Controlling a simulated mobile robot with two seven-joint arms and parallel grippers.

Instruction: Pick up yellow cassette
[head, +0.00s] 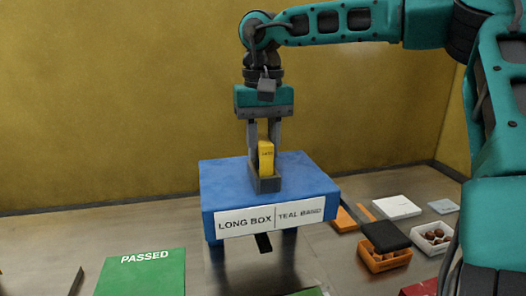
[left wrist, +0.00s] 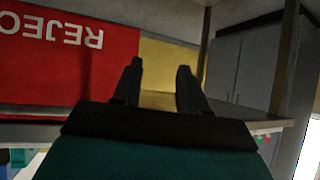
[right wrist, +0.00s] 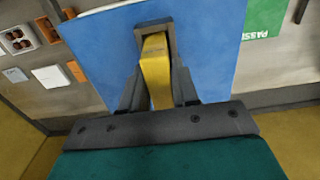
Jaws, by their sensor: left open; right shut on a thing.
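The yellow cassette (head: 266,157) stands upright in a small dark grey holder (head: 266,184) on top of a blue stand (head: 222,180). My right gripper (head: 265,150) comes down from above and is shut on the cassette, with a finger on each side. In the right wrist view the cassette (right wrist: 156,72) sits between the fingers, and its far end is within the grey holder frame (right wrist: 141,38). My left gripper (left wrist: 158,85) shows only in the left wrist view. It is open and empty, in front of a red REJECT surface (left wrist: 75,50) and a yellow wall.
A green PASSED mat (head: 142,272) lies at the lower left. Right of the stand are an orange box (head: 384,260), a white tray of round brown pieces (head: 431,238) and a white box (head: 396,207).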

